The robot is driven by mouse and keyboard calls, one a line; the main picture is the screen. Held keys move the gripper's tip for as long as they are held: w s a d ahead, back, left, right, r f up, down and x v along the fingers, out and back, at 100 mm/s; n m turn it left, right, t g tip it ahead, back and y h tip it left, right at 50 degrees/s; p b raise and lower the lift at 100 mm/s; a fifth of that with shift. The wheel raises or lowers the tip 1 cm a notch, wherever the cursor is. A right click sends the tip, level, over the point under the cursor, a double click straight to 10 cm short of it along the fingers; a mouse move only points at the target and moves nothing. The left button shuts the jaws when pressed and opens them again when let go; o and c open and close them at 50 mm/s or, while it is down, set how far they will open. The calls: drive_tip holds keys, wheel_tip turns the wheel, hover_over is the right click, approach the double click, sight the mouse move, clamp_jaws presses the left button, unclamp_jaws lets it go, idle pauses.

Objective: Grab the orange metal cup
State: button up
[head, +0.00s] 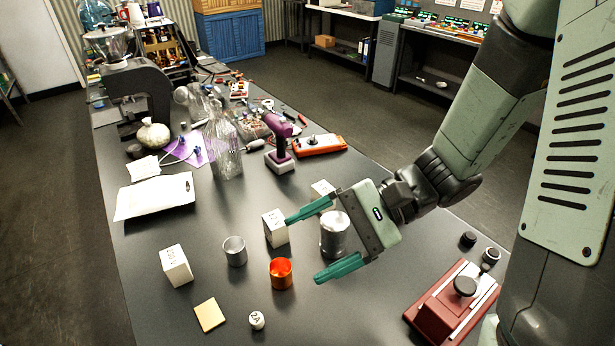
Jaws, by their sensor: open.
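The orange metal cup (281,274) stands upright on the dark table, near the middle of the picture, with its open top up. My gripper (314,246) is above the table to the right of the cup, its two green fingers wide apart and pointing left. The upper finger points toward a white block (275,228), and the lower finger ends to the right of the orange cup. A silver metal canister (334,236) shows between the fingers. I cannot tell whether the gripper touches it.
A smaller grey metal cup (235,251) and a labelled white block (176,266) stand left of the orange cup. A tan square (210,314) and a small white "2A" piece (256,320) lie in front. A red device (452,303) is at right. A purple drill (280,143) stands behind.

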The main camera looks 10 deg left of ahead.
drive_tip(key=w+a+f+m+t+y, duration=0.3)
drive_tip(key=w+f+m+t+y, duration=0.3)
drive_tip(key=f+m, duration=0.4)
drive_tip(key=m+t+h, duration=0.4)
drive_tip(key=m+t, duration=0.8)
approach(275, 262)
drive_tip(key=x, duration=0.2)
drive_tip(key=r+x, duration=0.1)
drive_tip(key=x, duration=0.1)
drive_tip(key=shift+f+x, duration=0.2)
drive_tip(key=shift+x, duration=1.15)
drive_tip(key=shift+f+x, duration=0.2)
drive_tip(key=shift+x, duration=1.2)
drive_tip(key=c, duration=1.1)
